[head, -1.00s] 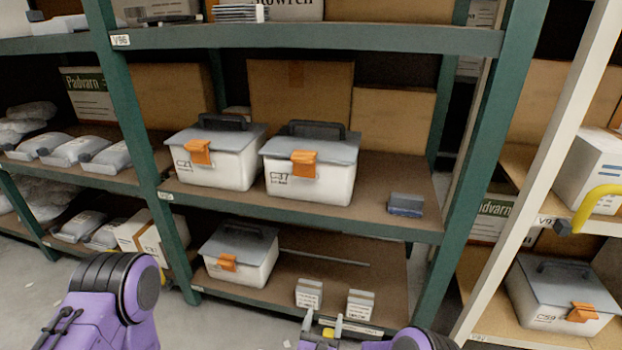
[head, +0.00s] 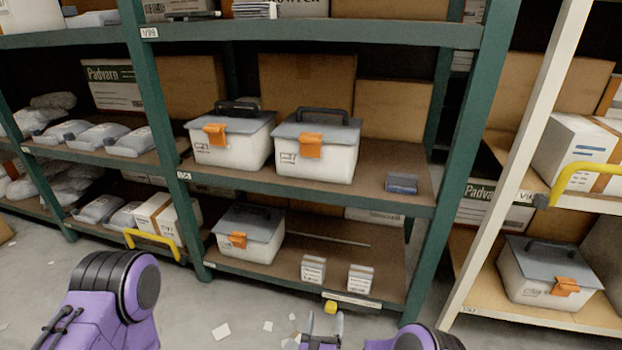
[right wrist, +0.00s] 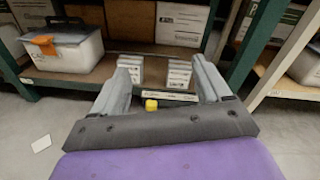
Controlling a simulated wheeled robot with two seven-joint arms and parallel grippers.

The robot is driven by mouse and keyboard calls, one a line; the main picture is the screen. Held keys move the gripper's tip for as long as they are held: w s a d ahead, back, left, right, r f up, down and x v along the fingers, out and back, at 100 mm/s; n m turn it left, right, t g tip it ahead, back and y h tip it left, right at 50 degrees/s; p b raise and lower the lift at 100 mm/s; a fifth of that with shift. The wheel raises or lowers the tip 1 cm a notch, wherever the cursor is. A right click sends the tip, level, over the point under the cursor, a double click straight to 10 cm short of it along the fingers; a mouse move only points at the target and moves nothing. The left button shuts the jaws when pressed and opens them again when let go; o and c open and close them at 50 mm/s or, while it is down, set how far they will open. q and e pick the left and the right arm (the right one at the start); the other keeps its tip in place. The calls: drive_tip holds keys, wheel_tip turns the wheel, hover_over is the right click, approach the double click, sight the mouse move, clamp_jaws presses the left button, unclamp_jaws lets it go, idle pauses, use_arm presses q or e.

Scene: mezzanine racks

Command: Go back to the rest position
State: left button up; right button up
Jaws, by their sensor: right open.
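My right gripper (head: 324,326) is at the bottom of the head view, in front of the rack's low shelf. In the right wrist view its two fingers (right wrist: 162,85) stand wide apart with nothing between them. Two small white boxes, the left one (head: 314,268) and the right one (head: 360,277), stand on the low shelf beyond the fingertips, apart from them. A purple part of my left arm shows at the lower left of the head view, but my left gripper is not in view.
The green rack's middle shelf (head: 385,200) bears two lidded white bins (head: 318,160) and a small dark blue box (head: 401,183). Another bin (head: 249,238) stands on the low shelf (head: 290,275). A cream rack post (head: 510,180) stands at right. Paper scraps (head: 220,331) lie on open floor.

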drive_tip(key=s+d+f+n+g+y+b, duration=0.3)
drive_tip(key=s+f+n+g+y+b, duration=0.4)
drive_tip(key=s+f+n, duration=1.25)
use_arm(q)
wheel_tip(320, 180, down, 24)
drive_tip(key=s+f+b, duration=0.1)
drive_tip(key=b, duration=1.7)
use_arm(e)
drive_tip(key=s+d+f+n+g+h, duration=0.3)
drive_tip(key=s+d+f+n+g, duration=0.15)
drive_tip(key=s+d, duration=0.6)
drive_tip(key=s+d+f+n+g+h, duration=0.4)
drive_tip(key=s+d, duration=0.3)
drive_tip(key=d, duration=0.6)
use_arm(q)
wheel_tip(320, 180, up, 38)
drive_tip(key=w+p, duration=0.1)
drive_tip(key=p, duration=3.7)
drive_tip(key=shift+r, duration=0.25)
use_arm(e)
wheel_tip(320, 180, up, 38)
drive_tip(key=w+t, duration=0.1)
drive_tip(key=w, duration=0.1)
drive_tip(key=shift+r+n, duration=0.15)
drive_tip(key=shift+n, duration=0.15)
drive_tip(key=shift+t, duration=0.25)
